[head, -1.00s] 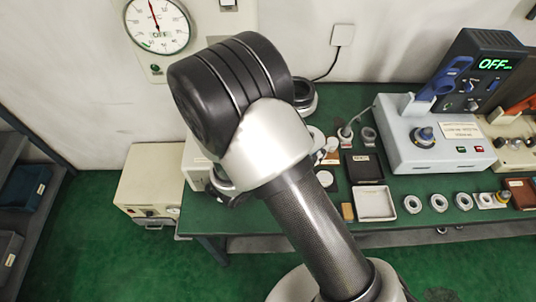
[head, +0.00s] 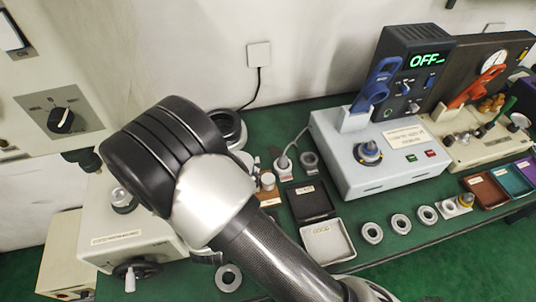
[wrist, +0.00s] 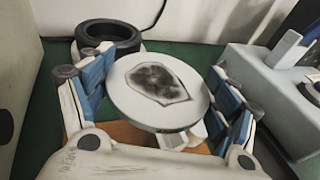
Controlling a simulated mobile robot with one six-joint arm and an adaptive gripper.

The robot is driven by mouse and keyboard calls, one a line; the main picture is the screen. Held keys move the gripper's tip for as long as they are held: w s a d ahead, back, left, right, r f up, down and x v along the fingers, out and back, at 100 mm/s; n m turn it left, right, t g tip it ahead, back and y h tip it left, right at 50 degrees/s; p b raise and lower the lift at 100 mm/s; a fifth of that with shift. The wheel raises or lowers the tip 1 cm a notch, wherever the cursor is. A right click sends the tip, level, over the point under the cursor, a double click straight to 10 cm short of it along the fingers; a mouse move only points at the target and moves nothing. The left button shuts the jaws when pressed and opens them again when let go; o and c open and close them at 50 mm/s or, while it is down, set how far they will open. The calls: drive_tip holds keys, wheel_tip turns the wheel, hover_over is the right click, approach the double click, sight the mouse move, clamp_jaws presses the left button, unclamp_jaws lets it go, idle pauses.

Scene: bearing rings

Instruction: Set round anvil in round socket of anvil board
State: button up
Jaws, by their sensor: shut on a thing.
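My gripper (wrist: 158,92) shows in the wrist view with a blue-padded finger on each side of a round pale disc, which I take for the round anvil (wrist: 130,103). It is shut on the disc, whose flat face bears a dark, irregular patch. A brown wooden surface, perhaps the anvil board (wrist: 118,134), shows partly below the disc. Its socket is hidden. In the head view my arm hides the gripper. A small brown board (head: 270,201) with a white round piece on it stands just right of my arm.
A dark ring (wrist: 108,34) stands behind the gripper in the wrist view. In the head view a grey device (head: 372,170), a black tray (head: 310,203) and a white tray (head: 328,241) lie to the right. Several bearing rings (head: 401,223) line the front. A press (head: 130,235) stands left.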

drive_tip(key=a+f+y, duration=0.1)
drive_tip(key=s+a+f+n+y+b, duration=0.1)
drive_tip(key=a, duration=0.1)
drive_tip(key=s+a+f+n+y, duration=0.1)
drive_tip(key=a, duration=0.1)
drive_tip(key=shift+a+f, duration=0.1)
drive_tip(key=shift+f, duration=0.1)
drive_tip(key=shift+f+b, duration=1.4)
drive_tip(key=shift+f, duration=0.2)
drive_tip(key=shift+f, duration=1.5)
drive_tip(key=shift+r, duration=0.15)
drive_tip(key=shift+r+p, duration=0.45)
drive_tip(key=shift+p, duration=0.05)
drive_tip(key=shift+f+b, duration=0.35)
drive_tip(key=shift+f, duration=0.3)
idle(1.0)
drive_tip(key=shift+r, duration=0.25)
drive_tip(key=shift+r+p, duration=0.35)
drive_tip(key=shift+p, duration=0.1)
